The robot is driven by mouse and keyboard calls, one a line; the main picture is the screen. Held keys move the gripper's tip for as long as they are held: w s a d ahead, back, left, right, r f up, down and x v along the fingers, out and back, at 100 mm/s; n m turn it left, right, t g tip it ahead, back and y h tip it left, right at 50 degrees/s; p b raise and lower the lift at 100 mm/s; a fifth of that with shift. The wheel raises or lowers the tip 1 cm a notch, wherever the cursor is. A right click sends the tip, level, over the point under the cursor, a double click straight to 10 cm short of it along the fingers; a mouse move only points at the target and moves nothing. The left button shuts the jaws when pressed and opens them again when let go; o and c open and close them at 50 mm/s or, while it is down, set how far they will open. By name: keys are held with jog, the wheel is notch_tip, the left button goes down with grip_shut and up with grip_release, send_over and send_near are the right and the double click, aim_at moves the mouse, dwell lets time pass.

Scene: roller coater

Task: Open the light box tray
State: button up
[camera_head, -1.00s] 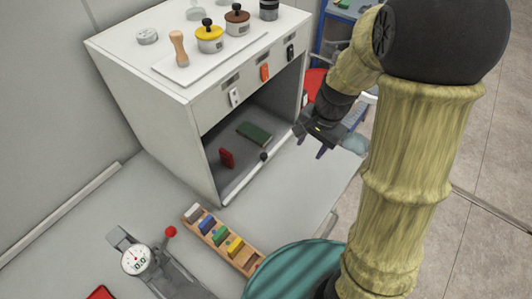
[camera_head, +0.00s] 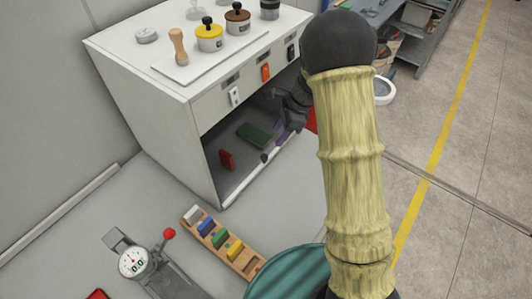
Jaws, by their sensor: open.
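The light box (camera_head: 160,110) is a white cabinet with an open front compartment. Its tray (camera_head: 240,188) forms the floor of the compartment, with a pale front edge level with the cabinet's front. A small dark knob on that edge (camera_head: 264,157) is close to my gripper. A green block (camera_head: 254,134) and a red block (camera_head: 227,160) are inside on the tray. My gripper (camera_head: 276,146) is open at the right part of the compartment's mouth, pointing down toward the knob. My arm hides part of it, and I cannot tell whether the fingers touch the knob.
Coloured switches (camera_head: 265,72) are on the light box front, and lidded pots (camera_head: 209,35) stand on top. A wooden rack of coloured blocks (camera_head: 222,242) and a dial gauge (camera_head: 133,262) are on the bench in front. A teal round object (camera_head: 288,272) is at the bottom.

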aim_at(264, 156)
jog(key=p+x, duration=0.1)
jog(key=x, duration=1)
jog(key=shift+f+p, duration=0.1)
jog(key=shift+p, duration=0.25)
grip_shut()
